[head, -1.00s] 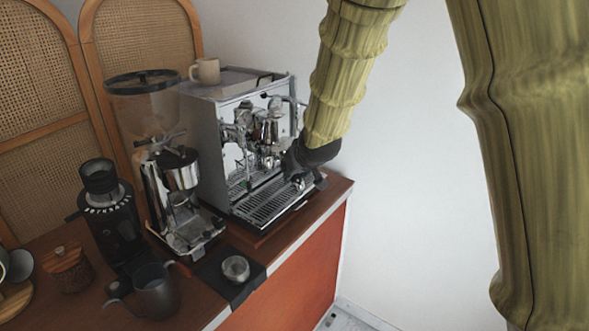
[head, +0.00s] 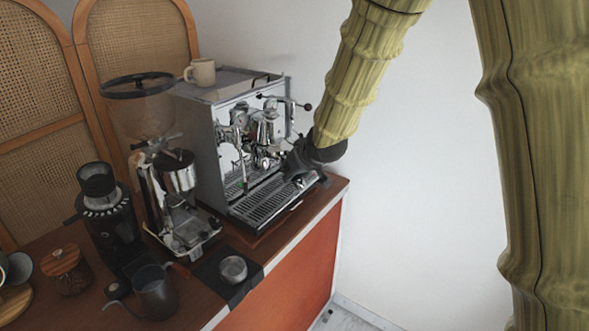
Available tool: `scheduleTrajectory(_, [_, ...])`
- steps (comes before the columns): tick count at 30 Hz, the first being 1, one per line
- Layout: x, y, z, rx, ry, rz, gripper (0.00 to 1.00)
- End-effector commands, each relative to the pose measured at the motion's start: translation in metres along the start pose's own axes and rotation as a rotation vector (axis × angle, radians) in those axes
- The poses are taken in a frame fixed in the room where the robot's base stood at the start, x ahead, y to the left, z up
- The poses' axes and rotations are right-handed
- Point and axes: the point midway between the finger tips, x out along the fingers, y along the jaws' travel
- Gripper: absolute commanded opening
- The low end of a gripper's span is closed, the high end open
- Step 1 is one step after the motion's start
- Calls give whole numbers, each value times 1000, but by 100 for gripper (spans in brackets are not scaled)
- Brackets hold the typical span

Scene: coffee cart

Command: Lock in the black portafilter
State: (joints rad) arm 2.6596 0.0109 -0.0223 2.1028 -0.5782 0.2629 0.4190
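The chrome espresso machine (head: 195,135) stands at the right end of the wooden counter. Its front, with the group head (head: 265,135) above the drip tray (head: 268,203), faces right. My dark gripper (head: 292,172) is at the machine's front, just right of the group and above the drip tray's far end. Its fingers are small and dark, and I cannot tell whether they are open or shut. I cannot make out the black portafilter clearly; its handle may be hidden by or blend with the gripper.
A grinder with a clear hopper (head: 175,180) stands left of the machine, and a smaller black grinder (head: 105,215) beside it. A dark pitcher (head: 155,292), a metal cup (head: 233,269) on a black mat and a wooden-lidded jar (head: 66,270) stand in front. A mug (head: 201,72) sits on the machine.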

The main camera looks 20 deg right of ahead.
Motion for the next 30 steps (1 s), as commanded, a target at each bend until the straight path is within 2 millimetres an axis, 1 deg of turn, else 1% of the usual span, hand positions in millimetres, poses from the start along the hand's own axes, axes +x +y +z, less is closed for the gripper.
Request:
scheduleTrajectory(19, [0, 10, -1, -60, -2, -63, 0])
scheduleTrajectory(30, [1, 12, 0, -72, -1, -72, 0])
